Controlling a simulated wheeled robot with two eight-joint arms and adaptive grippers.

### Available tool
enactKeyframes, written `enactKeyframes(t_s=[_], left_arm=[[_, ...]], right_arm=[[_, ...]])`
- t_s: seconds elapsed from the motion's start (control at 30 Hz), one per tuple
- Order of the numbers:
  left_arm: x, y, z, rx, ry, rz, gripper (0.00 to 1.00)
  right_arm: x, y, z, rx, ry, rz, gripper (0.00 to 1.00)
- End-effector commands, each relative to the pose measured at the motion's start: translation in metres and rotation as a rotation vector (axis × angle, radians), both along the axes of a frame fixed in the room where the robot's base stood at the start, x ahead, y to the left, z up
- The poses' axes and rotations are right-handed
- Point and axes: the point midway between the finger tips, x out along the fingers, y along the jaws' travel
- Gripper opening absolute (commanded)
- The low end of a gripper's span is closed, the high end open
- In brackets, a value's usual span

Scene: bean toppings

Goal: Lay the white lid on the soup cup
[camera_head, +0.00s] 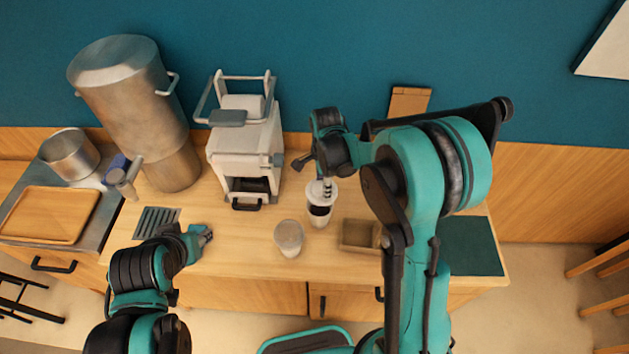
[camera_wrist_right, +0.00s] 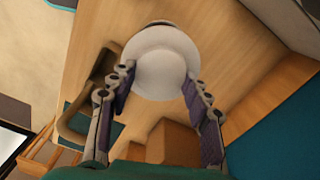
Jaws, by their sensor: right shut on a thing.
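The white lid (camera_head: 322,191) is between the fingers of my right gripper (camera_head: 326,181), which is shut on it. In the right wrist view the round lid (camera_wrist_right: 162,62) fills the space between the two fingertips (camera_wrist_right: 158,84). The soup cup (camera_head: 319,221) is on the counter just below the lid, with a dark area showing under the lid's edge. The lid hides most of the cup's top, and I cannot tell whether they touch. My left gripper (camera_head: 204,236) is low over the counter's left part, away from both; its opening is unclear.
A second pale cup (camera_head: 289,238) stands to the left and nearer. A wooden box (camera_head: 357,236) is to the right, beside my right arm. A white machine (camera_head: 243,150) and a large steel pot (camera_head: 150,120) stand at the back left. A dark mat (camera_head: 470,247) lies at the right.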

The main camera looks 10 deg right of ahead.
Motion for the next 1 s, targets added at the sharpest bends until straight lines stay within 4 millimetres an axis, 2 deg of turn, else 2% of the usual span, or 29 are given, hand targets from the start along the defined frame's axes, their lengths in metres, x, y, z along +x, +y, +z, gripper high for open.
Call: enactKeyframes(t_s=[0.27, 0.8, 1.0], left_arm=[[0.0, 0.0, -0.002, 0.0, 0.0, 0.0, 0.4], [0.0, 0.0, -0.038, 0.0, 0.0, 0.0, 0.4], [0.0, 0.0, -0.046, 0.0, 0.0, 0.0, 0.4]], right_arm=[[-0.001, -0.002, -0.006, 0.0, 0.0, -0.009, 0.31], [-0.001, -0.002, -0.058, 0.0, 0.0, -0.009, 0.31], [-0.001, -0.002, -0.067, 0.0, 0.0, -0.009, 0.31]])
